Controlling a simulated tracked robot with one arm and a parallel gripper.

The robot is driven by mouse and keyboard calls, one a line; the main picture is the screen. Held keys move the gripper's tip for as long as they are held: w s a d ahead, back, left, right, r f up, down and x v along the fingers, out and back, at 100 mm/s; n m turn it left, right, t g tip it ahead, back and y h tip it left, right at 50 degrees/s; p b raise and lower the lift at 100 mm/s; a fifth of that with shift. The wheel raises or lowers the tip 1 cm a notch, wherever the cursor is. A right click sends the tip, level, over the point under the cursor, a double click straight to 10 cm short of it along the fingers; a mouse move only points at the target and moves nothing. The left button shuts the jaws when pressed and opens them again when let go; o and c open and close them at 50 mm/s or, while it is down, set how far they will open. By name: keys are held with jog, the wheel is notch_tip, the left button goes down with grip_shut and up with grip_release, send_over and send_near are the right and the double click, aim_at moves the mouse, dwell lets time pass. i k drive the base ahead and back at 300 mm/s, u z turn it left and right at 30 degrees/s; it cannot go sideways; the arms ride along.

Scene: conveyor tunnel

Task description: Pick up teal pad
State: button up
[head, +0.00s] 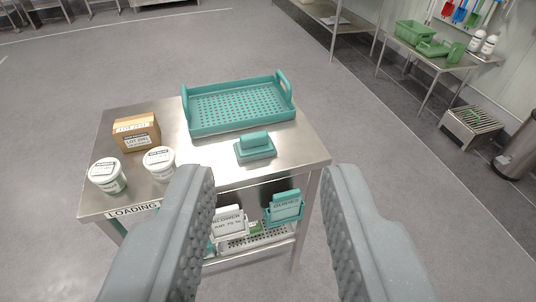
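The teal pad (255,147) is a small block with a raised grip on top. It lies on the steel table (310,143), in front of the teal perforated tray (215,126) and towards the table's front right. My gripper (268,190) is open, with its two grey fingers wide apart at the bottom of the view. Nothing is between the fingertips, and the pad appears beyond them, apart from both.
A cardboard box (137,133) and two white tubs (108,175) (159,163) stand at the table's left. Side tables stand along the right wall. Grey floor is clear around the table.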

aim_at(252, 146)
jog(key=z, duration=5.7)
jog(key=k, duration=0.95)
jog(key=z, duration=5.8)
